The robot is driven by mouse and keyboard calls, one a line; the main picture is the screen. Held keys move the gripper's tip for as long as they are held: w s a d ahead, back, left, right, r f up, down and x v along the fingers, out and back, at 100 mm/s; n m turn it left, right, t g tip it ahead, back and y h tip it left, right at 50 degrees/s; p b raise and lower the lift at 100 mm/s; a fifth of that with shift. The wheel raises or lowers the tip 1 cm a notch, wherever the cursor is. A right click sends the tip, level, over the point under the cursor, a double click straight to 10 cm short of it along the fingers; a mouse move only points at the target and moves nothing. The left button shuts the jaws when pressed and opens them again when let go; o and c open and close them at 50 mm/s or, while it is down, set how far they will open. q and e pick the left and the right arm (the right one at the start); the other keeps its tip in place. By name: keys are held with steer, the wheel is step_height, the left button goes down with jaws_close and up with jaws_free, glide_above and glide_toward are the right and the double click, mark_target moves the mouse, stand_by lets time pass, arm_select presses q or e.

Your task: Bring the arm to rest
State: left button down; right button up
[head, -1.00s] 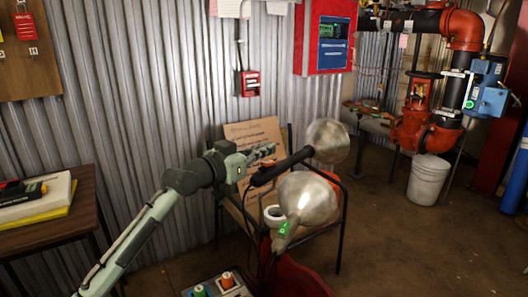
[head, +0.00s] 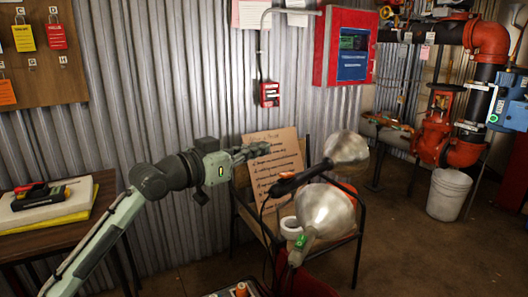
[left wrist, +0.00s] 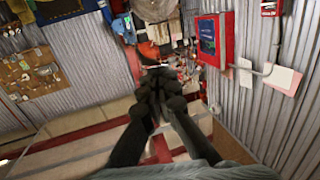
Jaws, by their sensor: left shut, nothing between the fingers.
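My left arm comes in from the lower left in the head view, and its gripper (head: 252,151) points right, in front of the corrugated wall and the cardboard sign. The fingers are together and hold nothing. In the left wrist view the dark fingers (left wrist: 157,92) also show, close together and with nothing between them. The gripper is raised and I see it touching nothing. My right gripper is not in view.
A chair (head: 357,240) with a cardboard sign (head: 275,165), a white roll (head: 291,228) and two metal lamp reflectors (head: 325,211) stands right of the gripper. A side table (head: 100,187) is at left. A white bucket (head: 448,195) stands by the red pipes. Floor is open at right.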

arm_select(q)
steer(key=s+a+f+n+g+y, duration=0.1)
steer(key=s+a+f+n+y, duration=0.15)
steer(key=f, duration=0.95)
steer(key=s+a+f+n+g+y, duration=0.1)
steer(key=s+a+f+y, duration=0.2)
steer(key=f, duration=0.9)
steer(key=s+a+f+n+g+y, duration=0.15)
steer(key=a+f, duration=0.35)
steer(key=f, duration=0.7)
steer(key=s+a+f+g+y, duration=0.2)
steer(key=s+a+f, duration=0.3)
steer(key=s+f, duration=0.7)
steer(key=s+a+f+n+g+y, duration=0.1)
steer(key=s+a+f+g+y, duration=0.2)
steer(key=s+f, duration=1)
steer(key=s+a+g, duration=0.2)
steer(key=s, duration=0.2)
steer(key=shift+s+f+y, duration=0.25)
steer(key=shift+f+y, duration=0.05)
